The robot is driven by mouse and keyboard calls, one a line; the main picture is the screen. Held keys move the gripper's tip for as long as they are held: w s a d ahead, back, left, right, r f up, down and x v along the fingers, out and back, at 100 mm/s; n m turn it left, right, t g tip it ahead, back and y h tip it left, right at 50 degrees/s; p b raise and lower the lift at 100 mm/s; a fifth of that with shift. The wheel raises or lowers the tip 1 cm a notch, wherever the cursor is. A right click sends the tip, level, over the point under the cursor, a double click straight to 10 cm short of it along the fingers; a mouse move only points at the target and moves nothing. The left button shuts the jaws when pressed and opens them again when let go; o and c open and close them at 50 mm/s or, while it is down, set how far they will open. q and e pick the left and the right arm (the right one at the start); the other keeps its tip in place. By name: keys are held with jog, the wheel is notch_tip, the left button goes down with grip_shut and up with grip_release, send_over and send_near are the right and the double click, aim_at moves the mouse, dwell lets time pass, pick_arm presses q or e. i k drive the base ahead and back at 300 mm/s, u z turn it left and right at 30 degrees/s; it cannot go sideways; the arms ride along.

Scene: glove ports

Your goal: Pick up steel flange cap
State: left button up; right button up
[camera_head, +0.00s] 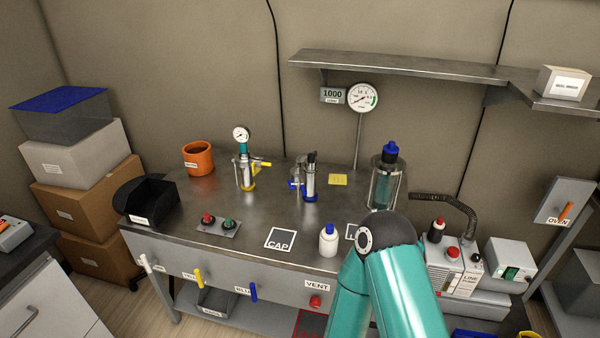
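I cannot make out the steel flange cap for certain in the head view. A dark square marked CAP (281,238) with a white border lies on the steel bench (255,215) near its front edge and looks bare. A small metal fitting with a blue valve handle (296,186) and a black top stands on the bench behind it. Another fitting with a yellow handle (260,164) and a dial gauge (240,134) stands to its left. A teal arm of mine rises in front of the bench right of centre and hides part of it. Neither gripper shows.
A white bottle with blue lid (328,240) stands right of the CAP square. A glass vessel (384,185) and a pump unit (453,268) stand farther right. An orange pot (198,158), black bin (150,199) and button panel (218,225) are left. A shelf (400,66) hangs above.

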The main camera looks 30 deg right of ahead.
aim_at(310, 166)
jog(key=z, duration=0.2)
jog(key=i, duration=0.9)
jog(key=u, duration=0.1)
